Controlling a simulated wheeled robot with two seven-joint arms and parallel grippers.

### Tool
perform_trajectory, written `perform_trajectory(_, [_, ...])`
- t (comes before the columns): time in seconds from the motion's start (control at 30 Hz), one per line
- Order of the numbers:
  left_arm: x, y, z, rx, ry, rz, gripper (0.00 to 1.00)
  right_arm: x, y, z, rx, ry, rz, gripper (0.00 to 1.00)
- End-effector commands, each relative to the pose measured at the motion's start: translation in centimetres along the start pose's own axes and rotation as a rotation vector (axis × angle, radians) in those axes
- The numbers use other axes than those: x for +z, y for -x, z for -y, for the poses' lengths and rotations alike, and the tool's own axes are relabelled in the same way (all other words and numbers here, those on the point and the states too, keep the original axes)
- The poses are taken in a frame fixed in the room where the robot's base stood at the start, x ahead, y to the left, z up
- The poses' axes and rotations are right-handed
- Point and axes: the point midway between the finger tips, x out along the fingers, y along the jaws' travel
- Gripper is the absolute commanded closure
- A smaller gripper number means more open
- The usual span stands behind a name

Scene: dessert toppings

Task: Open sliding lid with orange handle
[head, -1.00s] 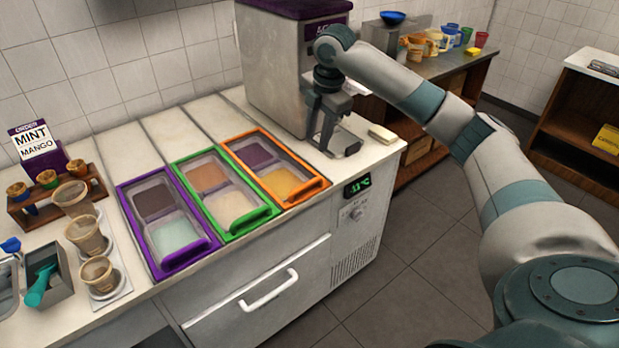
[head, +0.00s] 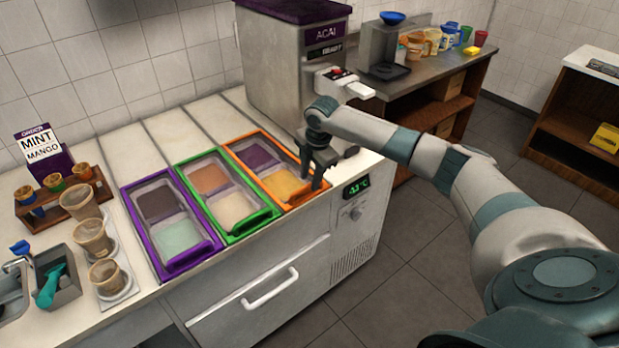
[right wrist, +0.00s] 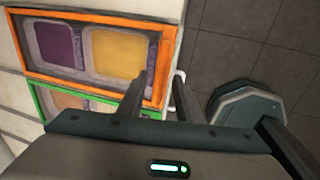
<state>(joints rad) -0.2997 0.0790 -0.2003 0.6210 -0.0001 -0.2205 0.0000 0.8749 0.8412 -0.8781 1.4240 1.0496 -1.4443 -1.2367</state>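The orange-framed lid (head: 262,190) covers the rightmost of three topping wells on the counter. Its clear panel shows purple and yellow contents. Its orange handle bar is at the front end, partly hidden by my right gripper (head: 314,180). In the right wrist view the orange frame (right wrist: 100,17) fills the upper left, with the handle end (right wrist: 165,60) on its right side. There my right gripper (right wrist: 158,92) has its fingers apart, one over the lid's end and one past its outer edge. I cannot tell if they touch the handle. My left gripper is not in view.
A green-framed lid (head: 258,225) lies directly left of the orange one, then a purple-framed lid (head: 140,230). The acai machine (head: 270,60) stands behind. Cups (head: 93,238) and a sign (head: 40,145) are at left. The counter strips behind the lids are clear.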

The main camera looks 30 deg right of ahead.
Motion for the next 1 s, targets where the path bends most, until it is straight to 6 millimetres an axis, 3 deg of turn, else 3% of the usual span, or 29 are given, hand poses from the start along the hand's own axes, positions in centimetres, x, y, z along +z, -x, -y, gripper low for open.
perform_trajectory(0.2, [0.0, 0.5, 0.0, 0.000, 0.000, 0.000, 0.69, 0.0, -1.6, 0.0, 0.000, -0.001, 0.001, 0.68])
perform_trajectory(0.53, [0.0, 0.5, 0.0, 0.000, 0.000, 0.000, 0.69, 0.0, -1.9, 0.0, 0.001, 0.000, 0.001, 0.68])
perform_trajectory(0.57, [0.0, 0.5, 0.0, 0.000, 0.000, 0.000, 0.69, 0.0, -1.9, 0.0, 0.001, 0.000, 0.001, 0.71])
perform_trajectory(0.7, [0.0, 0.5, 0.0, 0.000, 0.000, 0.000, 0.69, 0.0, -1.9, 0.0, 0.001, 0.000, 0.000, 1.00])
perform_trajectory(1.0, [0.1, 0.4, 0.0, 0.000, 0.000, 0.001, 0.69, 0.0, -1.9, -0.2, 0.001, 0.000, 0.000, 1.00])
